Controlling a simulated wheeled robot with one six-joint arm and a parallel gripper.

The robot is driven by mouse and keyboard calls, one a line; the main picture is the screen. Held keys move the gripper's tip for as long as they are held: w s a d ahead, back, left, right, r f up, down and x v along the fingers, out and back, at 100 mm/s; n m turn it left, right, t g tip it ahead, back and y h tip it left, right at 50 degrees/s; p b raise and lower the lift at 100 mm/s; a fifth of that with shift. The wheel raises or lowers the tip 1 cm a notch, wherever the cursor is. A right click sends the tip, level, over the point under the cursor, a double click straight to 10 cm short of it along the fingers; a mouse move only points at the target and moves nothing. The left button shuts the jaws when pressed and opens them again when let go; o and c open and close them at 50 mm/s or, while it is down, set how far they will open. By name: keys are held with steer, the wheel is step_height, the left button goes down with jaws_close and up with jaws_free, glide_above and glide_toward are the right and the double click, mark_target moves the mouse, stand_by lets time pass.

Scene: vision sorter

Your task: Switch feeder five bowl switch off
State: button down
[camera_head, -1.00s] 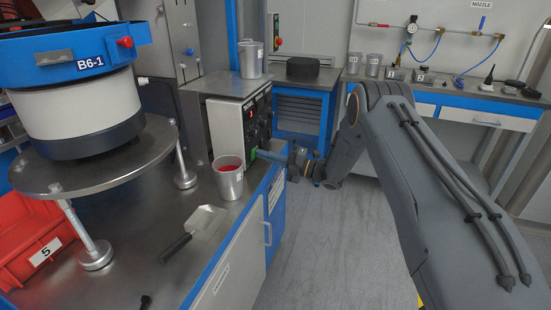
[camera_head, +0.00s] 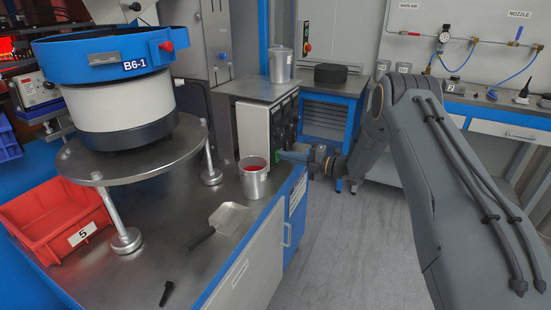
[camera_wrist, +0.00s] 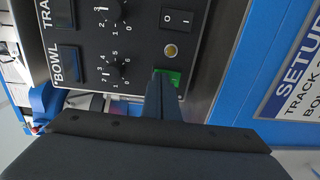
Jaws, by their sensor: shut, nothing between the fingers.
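The feeder bowl (camera_head: 105,63), marked B6-1, stands on a round metal stand, with a red bin (camera_head: 60,220) marked 5 below. The control box (camera_head: 262,130) stands on the bench to its right. In the wrist view its dark panel (camera_wrist: 142,42) shows a BOWL label, a dial (camera_wrist: 115,70), a black O/I rocker (camera_wrist: 178,20) and a green switch (camera_wrist: 172,73). My gripper (camera_wrist: 164,82) is shut and empty. Its tip overlaps the lower part of the green switch; contact cannot be told. My gripper also shows at the panel in the head view (camera_head: 288,155).
A metal cup with red contents (camera_head: 253,182) stands just left of my gripper. A scoop (camera_head: 228,217) lies on the bench. The floor (camera_head: 335,245) right of the bench is clear.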

steer(key=shift+r, duration=0.2)
steer(key=v, duration=1.4)
steer(key=shift+b, duration=0.4)
